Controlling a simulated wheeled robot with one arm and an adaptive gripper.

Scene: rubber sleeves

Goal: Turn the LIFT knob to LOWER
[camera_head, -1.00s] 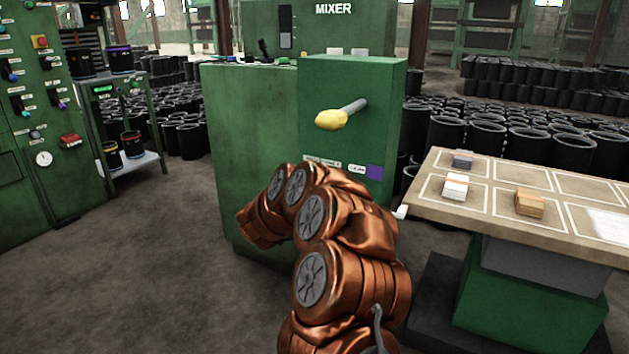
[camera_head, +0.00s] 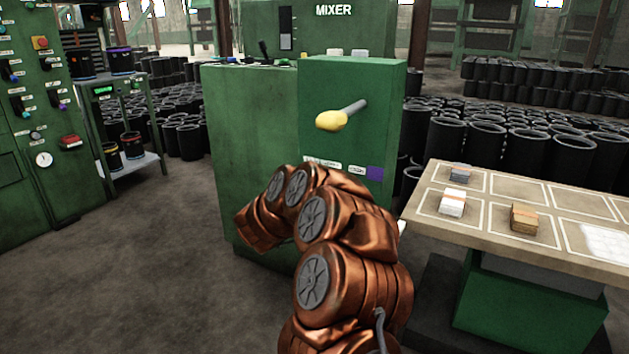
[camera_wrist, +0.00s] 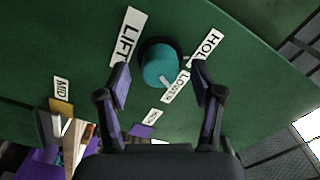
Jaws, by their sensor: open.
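The teal round LIFT knob (camera_wrist: 158,66) sits on a green panel in the wrist view. A pale pointer mark (camera_wrist: 167,81) on it faces the LOWER label (camera_wrist: 175,87). The LIFT label (camera_wrist: 127,38) is left of the knob, and the partly covered HOLD label (camera_wrist: 207,43) is right of it. My gripper (camera_wrist: 163,80) is open, with one dark finger on each side of the knob; I cannot tell whether either touches it. In the head view my copper arm hides the gripper and knob. The lift table (camera_head: 480,232) stands at the right.
A yellow-tipped lever (camera_head: 333,120) sticks out of the green mixer cabinet (camera_head: 345,85). Small stacks, one white (camera_head: 453,204) and one brown (camera_head: 524,219), lie on the table. Black sleeves (camera_head: 480,140) crowd the floor behind. The floor at left (camera_head: 130,260) is clear.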

